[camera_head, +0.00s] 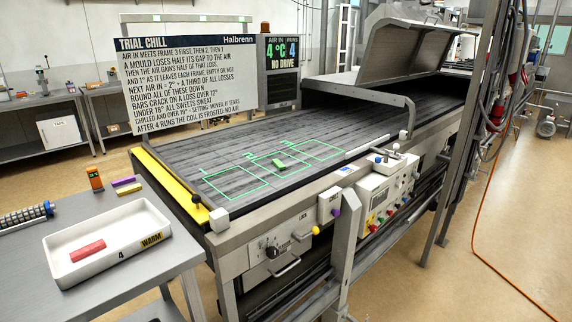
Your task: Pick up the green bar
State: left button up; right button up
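A white tray (150,217) marked "4" and "WARM" holds a red bar (87,250) on the grey table (128,297) at left. Purple and yellow bars lie behind it. A yellow rail (165,183) edges the belt's near-left end. The raised hood (415,50) stands far right.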

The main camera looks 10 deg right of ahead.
aim_at(278, 163)
jog(key=i+l, duration=0.1)
jog(key=l, duration=0.3)
jog(key=i+l, duration=0.1)
jog(key=l, duration=0.3)
jog(key=i+l+z, duration=0.1)
jog(key=l, duration=0.35)
jog(key=i+l, duration=0.15)
jog(key=l, duration=0.25)
jog(key=i+l, duration=0.1)
jog(key=l, duration=0.3)
jog(key=i+l+z, duration=0.1)
jog(key=l, duration=0.3)
jog(key=i+l, duration=0.15)
jog(key=l, duration=0.25)
